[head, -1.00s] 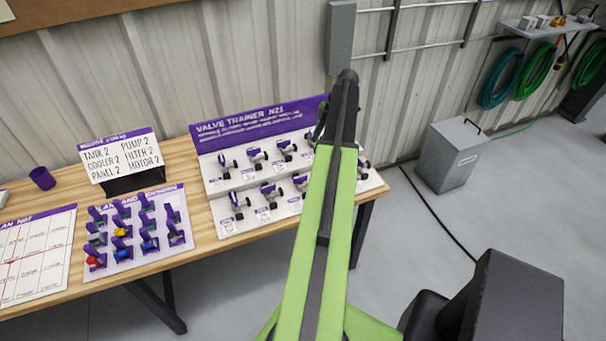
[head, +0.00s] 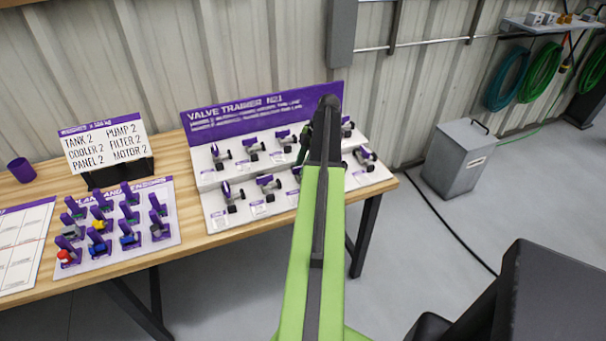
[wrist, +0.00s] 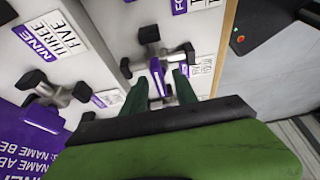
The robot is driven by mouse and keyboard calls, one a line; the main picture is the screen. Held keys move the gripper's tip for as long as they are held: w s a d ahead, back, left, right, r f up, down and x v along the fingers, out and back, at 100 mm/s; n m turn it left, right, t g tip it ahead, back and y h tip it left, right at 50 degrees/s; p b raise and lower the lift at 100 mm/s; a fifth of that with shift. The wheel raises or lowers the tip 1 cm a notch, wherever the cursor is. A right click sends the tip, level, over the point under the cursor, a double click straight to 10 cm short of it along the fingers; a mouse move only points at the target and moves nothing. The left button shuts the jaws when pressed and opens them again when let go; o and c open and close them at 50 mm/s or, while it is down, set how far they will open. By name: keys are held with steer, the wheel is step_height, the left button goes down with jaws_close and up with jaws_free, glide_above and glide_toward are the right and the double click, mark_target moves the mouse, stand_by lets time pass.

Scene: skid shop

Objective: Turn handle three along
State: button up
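The valve trainer board (head: 262,118) stands on the bench with two rows of valves carrying purple handles. Several show in the head view, such as the upper-row handle (head: 283,134) and lower-row handle (head: 266,181); my arm hides part of the rows. In the wrist view, one purple handle (wrist: 158,78) on a grey valve body lies between the two dark green fingers of my gripper (wrist: 161,80). The fingers stand apart, one on each side of the handle; contact cannot be told. Another valve (wrist: 55,94) is at the left. Which handle is between the fingers cannot be read.
A grey metal box (head: 456,160) stands on the floor at right. Open floor lies between.

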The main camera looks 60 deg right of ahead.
steer(key=shift+c, duration=0.2)
steer(key=shift+f, duration=0.1)
jaws_close()
